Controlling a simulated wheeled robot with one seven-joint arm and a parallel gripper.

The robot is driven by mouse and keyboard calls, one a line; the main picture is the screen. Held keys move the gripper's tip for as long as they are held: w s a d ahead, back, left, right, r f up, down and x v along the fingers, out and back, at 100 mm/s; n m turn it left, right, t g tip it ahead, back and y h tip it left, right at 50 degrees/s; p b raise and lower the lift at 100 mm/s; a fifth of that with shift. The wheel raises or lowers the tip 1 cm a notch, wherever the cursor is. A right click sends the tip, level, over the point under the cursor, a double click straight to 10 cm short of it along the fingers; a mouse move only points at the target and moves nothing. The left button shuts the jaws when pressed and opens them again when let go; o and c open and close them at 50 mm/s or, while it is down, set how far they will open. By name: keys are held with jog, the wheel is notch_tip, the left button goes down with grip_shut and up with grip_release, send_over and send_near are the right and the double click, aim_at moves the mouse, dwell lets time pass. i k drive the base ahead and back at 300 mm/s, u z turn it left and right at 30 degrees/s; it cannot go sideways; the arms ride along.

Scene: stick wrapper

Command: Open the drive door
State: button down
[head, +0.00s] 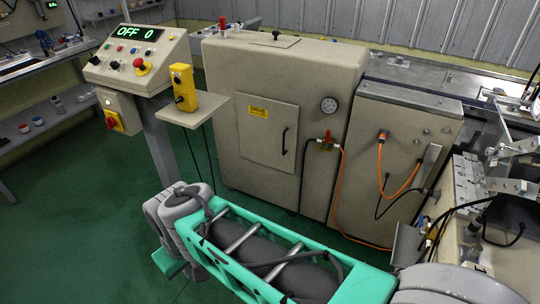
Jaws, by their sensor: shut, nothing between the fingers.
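The drive door (262,150) is a beige rectangular panel on the front of the large beige machine housing (225,100) in the head view. It sits flat against the housing and looks closed. A yellow label (258,111) reading "DRIVE" is near its top. A black curved bar handle (285,140) is on its right side. My teal and grey arm crosses the lower foreground, below the door. My gripper is not in view.
A console (137,60) showing "OFF 0" stands left, with a yellow control box (183,88) on a small shelf (196,110) close to the door's left. A gauge (329,105), red-handled valve (327,140) and orange cable (342,190) are right of the door. Green floor is open at left.

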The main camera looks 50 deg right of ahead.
aim_at(268, 129)
jog(key=u, duration=0.15)
jog(key=k, duration=0.35)
jog(key=z, duration=0.7)
jog(key=i, duration=0.55)
jog(key=z, duration=0.55)
jog(key=i, duration=0.9)
jog(key=u, duration=0.35)
